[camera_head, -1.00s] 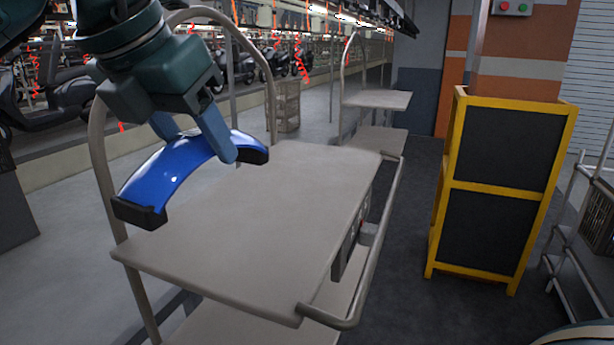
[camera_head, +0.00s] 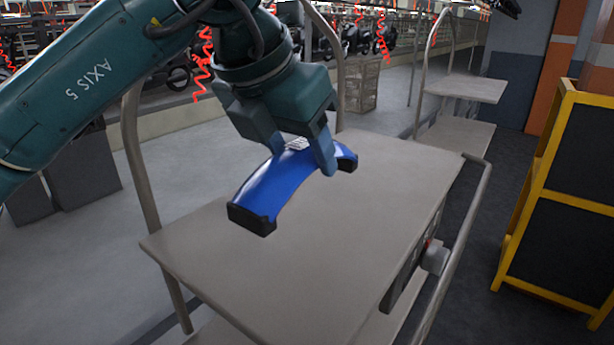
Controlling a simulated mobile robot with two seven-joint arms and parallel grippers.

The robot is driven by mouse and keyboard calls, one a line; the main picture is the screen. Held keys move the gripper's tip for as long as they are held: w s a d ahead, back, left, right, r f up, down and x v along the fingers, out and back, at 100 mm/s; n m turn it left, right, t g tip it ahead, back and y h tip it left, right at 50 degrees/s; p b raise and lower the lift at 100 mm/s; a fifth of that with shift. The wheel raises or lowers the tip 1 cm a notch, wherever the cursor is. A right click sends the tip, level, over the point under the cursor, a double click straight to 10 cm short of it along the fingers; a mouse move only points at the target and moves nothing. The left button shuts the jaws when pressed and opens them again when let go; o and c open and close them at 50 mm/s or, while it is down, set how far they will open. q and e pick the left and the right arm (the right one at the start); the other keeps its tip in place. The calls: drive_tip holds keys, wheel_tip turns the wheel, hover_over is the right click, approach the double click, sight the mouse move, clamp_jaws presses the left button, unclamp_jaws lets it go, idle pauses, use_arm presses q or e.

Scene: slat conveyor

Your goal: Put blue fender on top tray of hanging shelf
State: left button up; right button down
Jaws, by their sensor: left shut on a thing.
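The blue fender (camera_head: 285,187) is a curved, glossy blue piece with black ends. My left gripper (camera_head: 308,158) is shut on its middle, with one finger in front of it. The fender is over the top tray (camera_head: 300,260) of a grey cart-like shelf with tubular uprights. I cannot tell whether the fender touches the tray or is a little above it. My right gripper is not in view.
The top tray is otherwise bare. A push handle (camera_head: 462,240) runs along its right side. A yellow-framed black panel stand (camera_head: 570,195) is at right. Another grey cart (camera_head: 466,88) and a crate (camera_head: 362,84) stand behind.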

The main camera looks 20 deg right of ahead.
use_arm(q)
drive_tip(key=shift+f, duration=2)
drive_tip(key=o, duration=1.2)
drive_tip(key=b+v, duration=0.1)
drive_tip(key=v, duration=1.1)
drive_tip(key=shift+d+b, duration=0.1)
drive_tip(key=shift+b, duration=0.25)
drive_tip(key=shift+s, duration=0.1)
